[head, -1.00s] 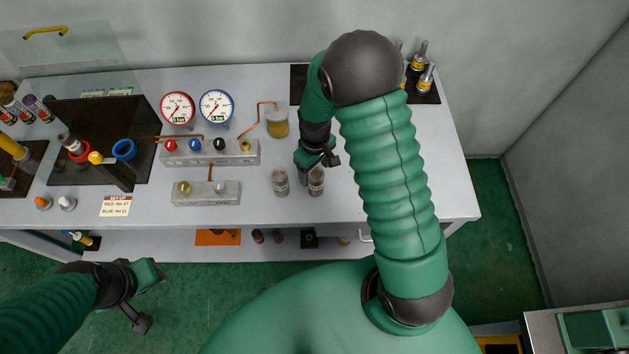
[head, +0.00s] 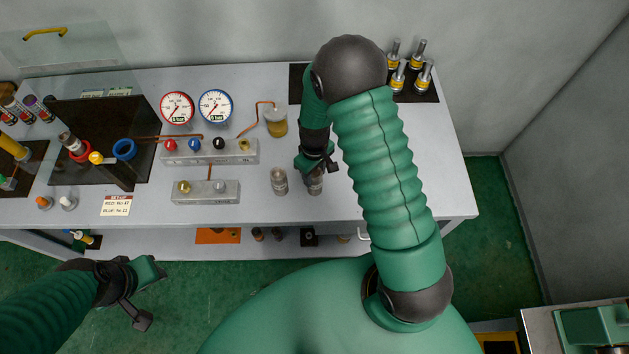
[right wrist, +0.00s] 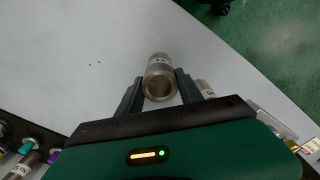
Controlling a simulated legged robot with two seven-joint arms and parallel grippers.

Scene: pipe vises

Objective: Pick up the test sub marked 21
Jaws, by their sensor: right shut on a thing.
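Two short steel test subs stand side by side near the table's front. The right one (head: 316,187) is partly hidden under my right gripper (head: 316,172). In the right wrist view, my right gripper (right wrist: 158,88) has its fingers on both sides of this sub (right wrist: 160,77), shut on it. The sub's open bore shows, and its mark is too small to read. The left sub (head: 279,182) stands free just beside; it shows partly behind a finger in the right wrist view (right wrist: 206,88). My left gripper (head: 146,296) is open and empty, low at the left.
A valve block (head: 210,152), a smaller block (head: 206,193) and a beaker (head: 276,124) stand left of the right gripper. Two pressure gauges (head: 215,106) are behind. Several yellow-banded fittings (head: 424,76) stand at the back right. The table's right part (head: 440,170) is clear.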

